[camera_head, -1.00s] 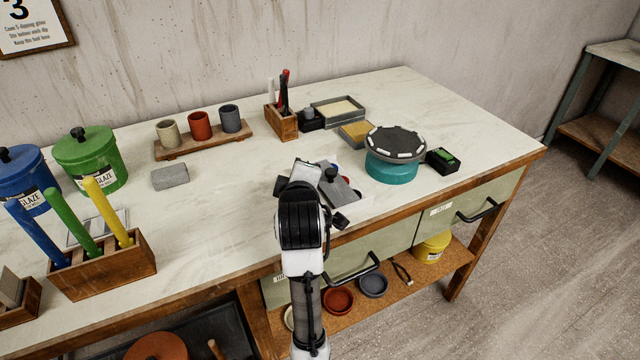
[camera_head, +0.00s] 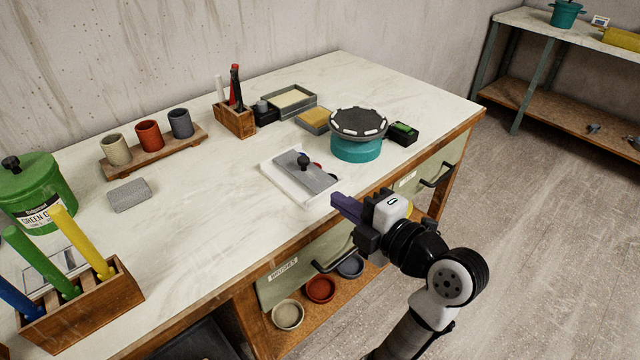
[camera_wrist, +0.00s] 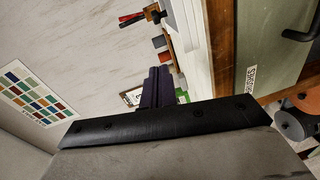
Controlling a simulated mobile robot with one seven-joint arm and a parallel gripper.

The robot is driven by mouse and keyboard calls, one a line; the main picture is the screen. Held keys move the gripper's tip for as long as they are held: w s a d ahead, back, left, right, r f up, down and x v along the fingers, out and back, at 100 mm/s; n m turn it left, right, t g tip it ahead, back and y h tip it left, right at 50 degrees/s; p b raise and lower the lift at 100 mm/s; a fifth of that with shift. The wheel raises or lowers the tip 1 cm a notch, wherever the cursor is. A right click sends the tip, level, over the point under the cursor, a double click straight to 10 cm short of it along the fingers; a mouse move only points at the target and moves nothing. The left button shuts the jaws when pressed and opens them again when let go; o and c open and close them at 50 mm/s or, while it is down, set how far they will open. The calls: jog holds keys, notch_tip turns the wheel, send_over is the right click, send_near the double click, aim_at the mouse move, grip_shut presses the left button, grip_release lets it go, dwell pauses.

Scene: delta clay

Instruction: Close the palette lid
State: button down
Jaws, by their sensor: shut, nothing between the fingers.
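The palette is a shallow white tray (camera_head: 283,187) near the front edge of the worktop. Its flat grey lid (camera_head: 320,180) with a black knob (camera_head: 303,161) lies over part of it. A white strip of the tray shows bare on the left, and small red and blue paint spots show past the lid's far right side. My gripper (camera_head: 336,203) is in front and to the right of the palette, beside the table edge, apart from the lid. Its purple fingers are together and empty. They also show in the wrist view (camera_wrist: 157,86).
A teal turntable with a dark top (camera_head: 357,125) stands behind and right of the palette. Beyond are a wooden tool holder (camera_head: 236,121) and a cup rack (camera_head: 155,150). A grey block (camera_head: 129,194) lies left.

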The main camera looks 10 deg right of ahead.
aim_at(323, 176)
jog(key=p+x, duration=0.1)
jog(key=x, duration=0.7)
jog(key=shift+w+a+p, duration=0.25)
jog(key=shift+p, duration=0.15)
jog(key=w, duration=0.2)
jog(key=w+p, duration=0.1)
jog(key=shift+w+d+f, duration=0.1)
jog(key=shift+w+f, duration=0.15)
jog(key=shift+w+d+f, duration=0.1)
jog(key=shift+w+f, duration=0.1)
jog(key=shift+w, duration=0.3)
jog(key=shift+w+d+b, duration=0.25)
jog(key=shift+w+d, duration=0.25)
jog(key=shift+d, duration=0.2)
jog(key=shift+w+d+b, duration=0.25)
jog(key=shift+w+d, duration=0.25)
jog(key=shift+d, duration=0.2)
jog(key=shift+a, duration=0.1)
